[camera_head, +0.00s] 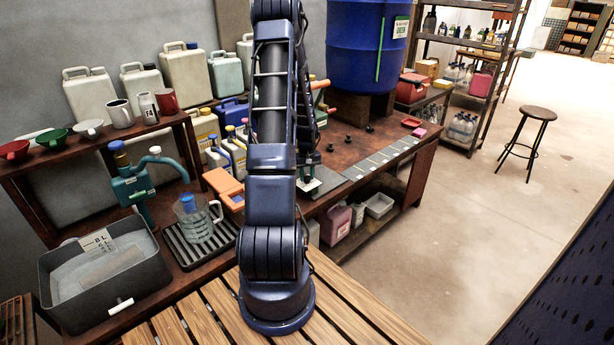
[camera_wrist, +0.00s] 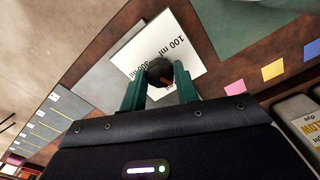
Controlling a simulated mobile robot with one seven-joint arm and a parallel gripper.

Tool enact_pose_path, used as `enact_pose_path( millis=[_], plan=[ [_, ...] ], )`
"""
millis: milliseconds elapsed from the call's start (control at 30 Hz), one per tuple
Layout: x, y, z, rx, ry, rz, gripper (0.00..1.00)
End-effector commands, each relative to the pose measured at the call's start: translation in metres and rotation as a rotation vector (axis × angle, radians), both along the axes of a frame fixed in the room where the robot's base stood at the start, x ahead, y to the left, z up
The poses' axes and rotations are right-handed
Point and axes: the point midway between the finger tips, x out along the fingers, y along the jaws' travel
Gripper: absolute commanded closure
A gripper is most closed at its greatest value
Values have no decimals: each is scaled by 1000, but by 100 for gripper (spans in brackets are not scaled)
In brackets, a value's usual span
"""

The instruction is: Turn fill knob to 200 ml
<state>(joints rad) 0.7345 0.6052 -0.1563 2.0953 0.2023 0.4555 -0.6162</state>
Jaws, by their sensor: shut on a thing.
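The fill knob (camera_wrist: 159,70) is dark and round, with a small orange-red mark on its lower part in the wrist view. It stands on a white dial card (camera_wrist: 188,58) printed "100 ml", with a second label, seemingly "300 ml", partly covered by the knob. No 200 ml label can be read. My gripper (camera_wrist: 160,80) is shut on the knob, one green finger on each side. I cannot tell which value the knob points at. In the head view the white card (camera_head: 318,182) shows at the bench edge, and my arm hides the knob.
A large blue vat (camera_head: 352,45) stands behind on the bench. A glass jug (camera_head: 196,222) sits on a drip tray (camera_head: 228,238) beside a green pump (camera_head: 133,185). A grey basin (camera_head: 60,290) is at the lower left. Colored squares (camera_wrist: 274,70) lie near the card.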

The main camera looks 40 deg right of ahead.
Motion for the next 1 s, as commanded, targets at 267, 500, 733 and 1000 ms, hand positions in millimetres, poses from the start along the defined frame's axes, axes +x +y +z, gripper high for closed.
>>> enact_pose_path(
  millis=[267,500,733,1000],
  plan=[
    [2,0,1,-2,-2,-215,92],
    [2,-1,1,-3,-3,-336,92],
    [2,-1,1,-3,-3,-390,92],
    [2,-1,1,-3,-4,-400,92]
  ],
)
